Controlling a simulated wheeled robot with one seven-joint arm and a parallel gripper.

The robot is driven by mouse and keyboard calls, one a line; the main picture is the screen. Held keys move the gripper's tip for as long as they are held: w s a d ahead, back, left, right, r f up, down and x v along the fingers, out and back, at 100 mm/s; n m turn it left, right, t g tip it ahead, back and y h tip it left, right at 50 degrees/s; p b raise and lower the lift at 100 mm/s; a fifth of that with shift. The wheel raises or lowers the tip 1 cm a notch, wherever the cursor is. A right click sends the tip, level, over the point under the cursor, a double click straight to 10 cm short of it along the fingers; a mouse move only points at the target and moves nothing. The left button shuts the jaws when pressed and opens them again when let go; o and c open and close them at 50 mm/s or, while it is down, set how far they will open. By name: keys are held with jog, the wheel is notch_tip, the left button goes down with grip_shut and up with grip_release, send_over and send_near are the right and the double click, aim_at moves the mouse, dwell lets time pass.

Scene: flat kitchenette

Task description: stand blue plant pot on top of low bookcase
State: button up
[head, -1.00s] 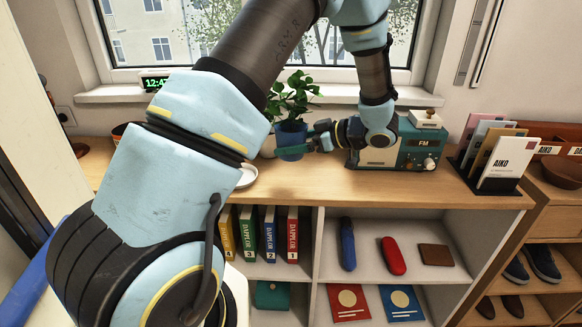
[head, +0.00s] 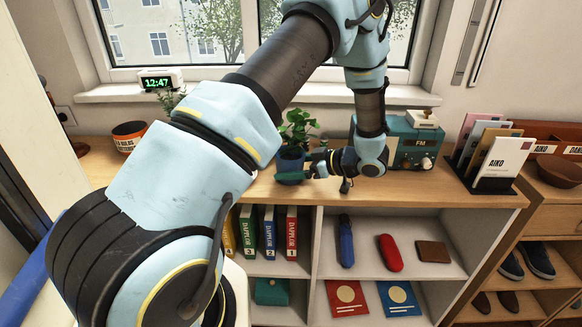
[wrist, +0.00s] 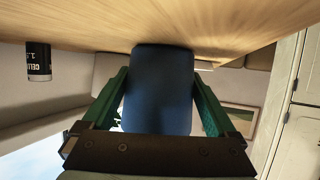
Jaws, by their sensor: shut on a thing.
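The blue plant pot (head: 289,164) with a green leafy plant is upright at the top of the low bookcase (head: 420,190), near its front edge. In the wrist view the blue pot (wrist: 160,90) fills the space between the green fingers, and its base meets or nearly meets the wooden surface (wrist: 240,25). My gripper (head: 300,172) comes from the right and is shut on the pot. In the wrist view my gripper (wrist: 160,105) has one finger on each side of the pot. I cannot tell for certain whether the base touches the wood.
A teal radio (head: 410,150) stands right of my gripper, with a letter rack (head: 495,183) further right. A dark pot with an orange band (head: 130,135) stands at the left. A clock (head: 160,79) sits on the windowsill. Binders (head: 268,232) fill a shelf below.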

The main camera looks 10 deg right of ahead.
jog(key=o, duration=1.4)
jog(key=shift+o, duration=0.2)
jog(key=shift+r, duration=0.2)
jog(key=b+v, duration=0.3)
jog(key=v, duration=0.8)
jog(key=shift+d, duration=0.1)
jog(key=shift+s+d+r, duration=0.15)
jog(key=shift+s+d, duration=0.1)
jog(key=shift+d, duration=0.05)
